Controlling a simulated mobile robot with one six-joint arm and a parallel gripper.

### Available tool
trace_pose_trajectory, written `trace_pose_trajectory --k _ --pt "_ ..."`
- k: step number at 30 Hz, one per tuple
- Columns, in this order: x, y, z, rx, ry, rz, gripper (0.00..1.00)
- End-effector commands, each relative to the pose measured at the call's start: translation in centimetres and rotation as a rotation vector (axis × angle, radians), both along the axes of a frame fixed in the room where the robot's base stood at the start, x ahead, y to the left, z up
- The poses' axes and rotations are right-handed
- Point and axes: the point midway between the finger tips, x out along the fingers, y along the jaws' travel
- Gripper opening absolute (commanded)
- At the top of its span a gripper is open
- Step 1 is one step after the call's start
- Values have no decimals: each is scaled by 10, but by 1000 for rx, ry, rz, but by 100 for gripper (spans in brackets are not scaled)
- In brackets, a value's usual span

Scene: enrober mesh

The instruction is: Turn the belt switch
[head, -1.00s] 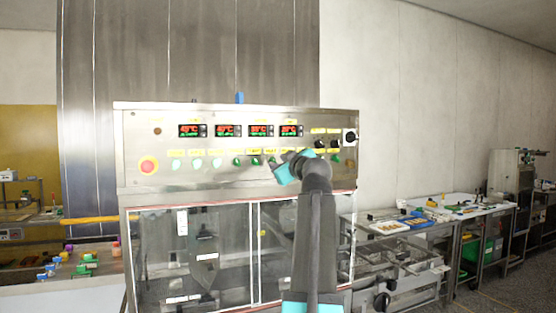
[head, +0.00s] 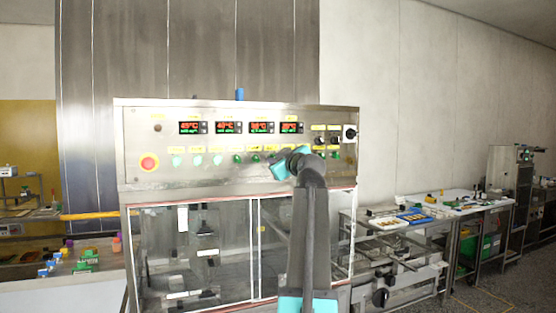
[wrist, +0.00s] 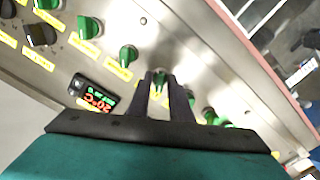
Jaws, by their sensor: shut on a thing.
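The control panel (head: 150,127) spans the top of the machine, with a row of green switches below its temperature displays. In the wrist view, my gripper (wrist: 160,80) has its two dark fingers closed on a green switch (wrist: 160,78), mostly hidden between the fingertips. Its label is covered, so I cannot read which switch it is. In the head view, my teal and grey wrist covers that part of the panel, and the fingers are hidden. More green switches (wrist: 127,56) show free on the panel beside the fingers.
A red emergency button (head: 149,162) is at the panel's left. Black knobs (wrist: 41,34) sit near other green switches. Glass doors (head: 220,250) are below the panel. A table (head: 480,207) with trays stands to the right, and small coloured items lie at the left.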

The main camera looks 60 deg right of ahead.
Motion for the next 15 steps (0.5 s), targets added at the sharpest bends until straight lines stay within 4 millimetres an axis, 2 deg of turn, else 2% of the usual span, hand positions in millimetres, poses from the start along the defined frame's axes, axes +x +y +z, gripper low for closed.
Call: trace_pose_trajectory --k 8,15 --pt "-2 4 3 33 -37 -6 0" --pt "-2 5 3 134 -110 -5 0"
